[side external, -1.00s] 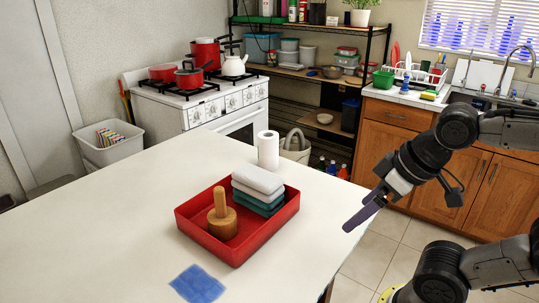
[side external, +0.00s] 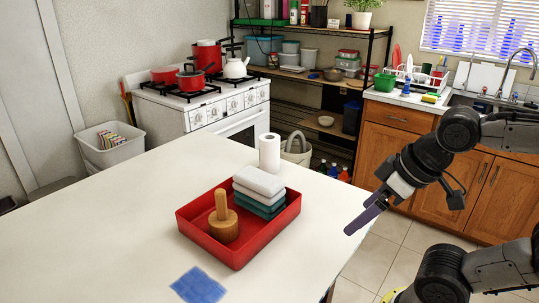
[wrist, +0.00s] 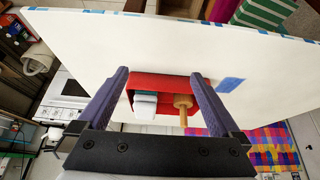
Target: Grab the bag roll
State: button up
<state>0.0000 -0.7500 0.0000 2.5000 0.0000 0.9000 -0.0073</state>
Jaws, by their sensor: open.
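The bag roll is most likely the white roll (side external: 269,152) standing upright on the white table, just behind the red crate. I cannot make it out in the wrist view, where the left finger and gripper body cover part of the table. My gripper (side external: 356,222) is open and empty, off the table's right edge, to the right of the roll and well apart from it. In the wrist view, my gripper's (wrist: 160,75) two purple fingers are spread, with the crate showing beyond them.
The red crate (side external: 210,247) holds a stack of folded cloths (side external: 258,190) and a wooden piece with an upright handle (side external: 222,220). A blue cloth square (side external: 198,285) lies in front. The left part of the table (side external: 100,230) is clear. A stove (side external: 205,107) stands behind.

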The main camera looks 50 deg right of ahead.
jog(key=w+d+r+n+h, duration=0.1)
jog(key=w+d+r+n, duration=0.1)
jog(key=w+r+n, duration=0.75)
jog(key=w+d+r+n, duration=0.3)
jog(key=w+r+n, duration=0.1)
jog(key=r+n, duration=0.25)
jog(key=n+g+h, duration=0.2)
jog(key=n+g, duration=0.1)
jog(key=n, duration=0.4)
send_over(268, 138)
jog(key=s+a, duration=0.4)
jog(key=a, duration=0.2)
notch_tip(268, 138, down, 6)
jog(key=f, duration=0.1)
jog(key=shift+m+g, duration=0.3)
jog(key=shift+g, duration=0.4)
jog(key=x, duration=0.4)
jog(key=w+x, duration=0.1)
jog(key=x, duration=0.8)
jog(key=shift+w+d, duration=0.2)
jog(key=shift+d, duration=0.15)
jog(key=shift+x, duration=3.15)
jog(key=shift+s+d, duration=0.15)
jog(key=c, duration=1.3)
